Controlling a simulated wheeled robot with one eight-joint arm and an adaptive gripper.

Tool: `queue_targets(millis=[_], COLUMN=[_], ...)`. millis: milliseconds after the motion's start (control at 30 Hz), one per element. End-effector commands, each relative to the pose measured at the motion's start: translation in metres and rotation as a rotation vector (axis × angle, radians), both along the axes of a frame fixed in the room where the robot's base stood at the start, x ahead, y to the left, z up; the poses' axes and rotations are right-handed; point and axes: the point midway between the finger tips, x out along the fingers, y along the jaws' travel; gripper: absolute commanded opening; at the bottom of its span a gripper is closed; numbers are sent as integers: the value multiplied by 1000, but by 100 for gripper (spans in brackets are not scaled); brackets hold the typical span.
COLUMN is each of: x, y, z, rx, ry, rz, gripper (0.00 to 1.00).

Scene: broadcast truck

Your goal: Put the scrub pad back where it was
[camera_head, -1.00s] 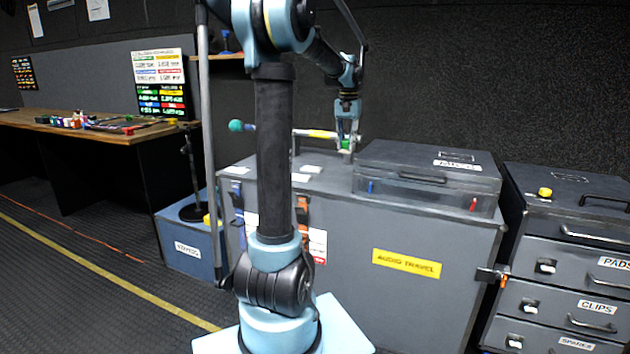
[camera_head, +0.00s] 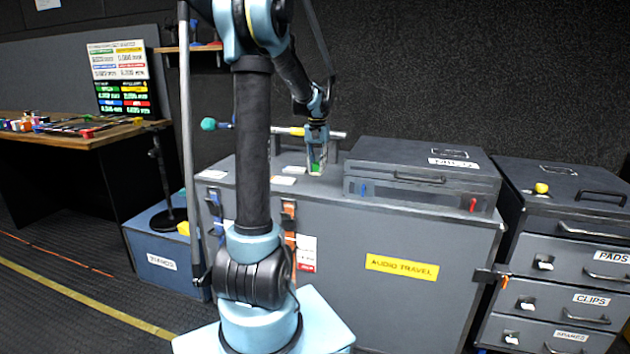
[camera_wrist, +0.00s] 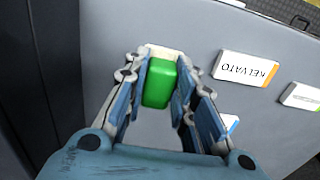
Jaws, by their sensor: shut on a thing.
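The scrub pad (camera_wrist: 158,83), a small green block with a cream end or backing, is between the fingers of my gripper (camera_wrist: 162,95) in the wrist view. My gripper is shut on it. In the head view my gripper (camera_head: 317,158) points down at the top of the grey AUDIO TRAVEL case (camera_head: 340,215), left of the dark lidded box (camera_head: 420,160). The green pad (camera_head: 315,168) shows low between the fingertips. I cannot tell whether the pad touches the case top.
Several small white cards lie on the case top, one (camera_wrist: 247,68) close to my gripper, another (camera_wrist: 302,97) further right. A pole with a teal end (camera_head: 208,124) lies behind. A drawer cabinet (camera_head: 560,230) with a yellow item (camera_head: 541,188) stands right.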

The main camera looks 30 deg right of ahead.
Motion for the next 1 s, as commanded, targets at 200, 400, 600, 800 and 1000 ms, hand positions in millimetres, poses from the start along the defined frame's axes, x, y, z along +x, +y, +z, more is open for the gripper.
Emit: queue_targets(millis=[200,400,600,800,1000], x=[0,0,-1,-2,-2], y=[0,-1,-2,-2,-2], z=[-14,-38,-53,-53,-53], rx=[0,0,0,0,0], ry=[0,0,0,0,0], rz=[0,-2,-3,-4,-4], gripper=[0,0,0,0,44])
